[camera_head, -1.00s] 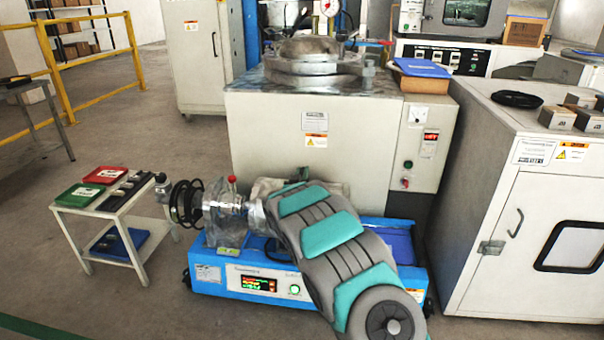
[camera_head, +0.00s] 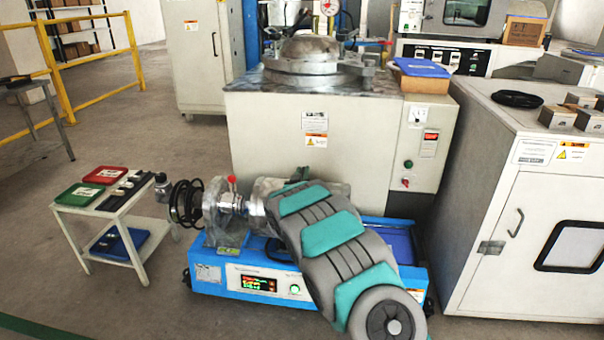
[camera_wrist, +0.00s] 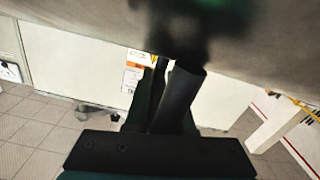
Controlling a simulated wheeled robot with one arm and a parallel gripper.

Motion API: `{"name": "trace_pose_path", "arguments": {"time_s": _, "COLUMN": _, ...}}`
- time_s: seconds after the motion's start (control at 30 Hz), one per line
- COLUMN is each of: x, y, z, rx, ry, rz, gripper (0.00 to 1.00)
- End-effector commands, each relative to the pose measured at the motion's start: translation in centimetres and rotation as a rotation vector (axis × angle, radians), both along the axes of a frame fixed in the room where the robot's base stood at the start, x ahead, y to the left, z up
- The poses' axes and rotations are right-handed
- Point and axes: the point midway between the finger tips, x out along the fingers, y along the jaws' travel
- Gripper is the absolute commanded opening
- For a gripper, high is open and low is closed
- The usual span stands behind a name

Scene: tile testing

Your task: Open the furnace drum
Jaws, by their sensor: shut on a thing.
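The furnace drum appears to be the round metal vessel (camera_head: 308,68) with a domed top, on the cream cabinet (camera_head: 335,140). A lever-like metal arm (camera_head: 366,65) lies at the dome's right side. My grey-and-teal arm rises from the front, and its far end is not clear in the head view. In the wrist view my gripper's dark fingers (camera_wrist: 175,85) point up at a dark blurred part (camera_wrist: 180,30) with a green patch. They are shut on it. A broad grey surface hangs close above; the exact contact is blurred.
A blue bench machine (camera_head: 240,280) with a metal cylinder stands before the cabinet, close to my arm. A white cabinet (camera_head: 540,200) stands at the right. A small white table (camera_head: 115,205) with trays is at the left. Open floor lies between table and railing.

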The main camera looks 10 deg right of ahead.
Motion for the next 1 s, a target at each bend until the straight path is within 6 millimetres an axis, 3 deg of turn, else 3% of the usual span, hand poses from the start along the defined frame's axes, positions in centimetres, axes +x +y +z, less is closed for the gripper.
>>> {"name": "trace_pose_path", "arguments": {"time_s": 0.27, "x": -1.5, "y": -4.9, "z": -0.4, "rx": -0.002, "ry": 0.003, "rz": -0.009, "gripper": 0.0}}
{"name": "trace_pose_path", "arguments": {"time_s": 0.7, "x": -5.9, "y": -18.0, "z": -0.1, "rx": 0.001, "ry": 0.002, "rz": -0.01, "gripper": 0.0}}
{"name": "trace_pose_path", "arguments": {"time_s": 1.0, "x": -7.8, "y": -23.9, "z": -0.1, "rx": 0.0, "ry": 0.002, "rz": -0.005, "gripper": 0.0}}
